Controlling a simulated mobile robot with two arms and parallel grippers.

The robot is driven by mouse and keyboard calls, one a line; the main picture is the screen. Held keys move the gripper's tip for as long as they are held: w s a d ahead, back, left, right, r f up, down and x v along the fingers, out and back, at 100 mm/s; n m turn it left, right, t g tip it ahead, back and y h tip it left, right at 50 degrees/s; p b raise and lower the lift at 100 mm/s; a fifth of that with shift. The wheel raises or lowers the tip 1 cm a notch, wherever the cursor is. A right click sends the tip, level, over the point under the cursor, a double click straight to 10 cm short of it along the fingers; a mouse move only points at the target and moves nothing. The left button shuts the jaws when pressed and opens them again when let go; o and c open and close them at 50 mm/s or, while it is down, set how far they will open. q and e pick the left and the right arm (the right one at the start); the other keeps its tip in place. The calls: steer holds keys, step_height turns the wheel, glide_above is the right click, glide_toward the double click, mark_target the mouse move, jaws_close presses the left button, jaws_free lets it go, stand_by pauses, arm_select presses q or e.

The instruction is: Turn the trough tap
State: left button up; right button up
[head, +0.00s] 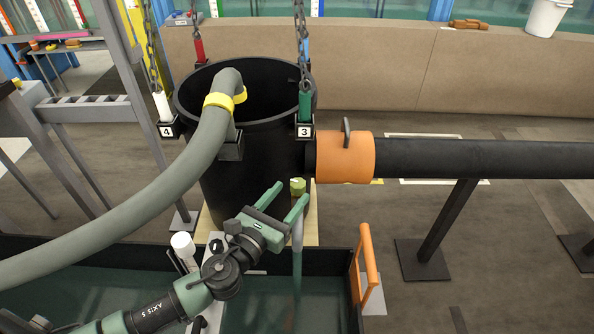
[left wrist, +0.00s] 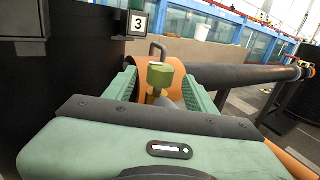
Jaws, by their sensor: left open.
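The trough tap has an olive-green knob (head: 298,186) that stands in front of the black barrel, above the trough (head: 354,292). My left gripper (head: 290,198) is open, with its green fingers pointing towards the knob. In the left wrist view the knob (left wrist: 160,76) appears between the two fingers (left wrist: 158,84), with gaps showing on both sides. A pale vertical strand, water or a pipe, runs down below the knob into the trough; I cannot tell which. The tap's lower body is partly hidden by the gripper. My right gripper is not in view.
The black barrel (head: 225,185) stands just behind the tap, with a grey-green hose (head: 150,205) over its rim. A black pipe (head: 460,158) with an orange collar (head: 345,158) runs right. An orange handle (head: 367,255) rises at the trough's right side. Chains hang above.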

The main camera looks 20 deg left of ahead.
mark_target(302, 180)
arm_select(q)
steer(key=x, duration=0.7)
steer(key=shift+w+d, duration=0.15)
steer(key=shift+w, duration=0.1)
jaws_close()
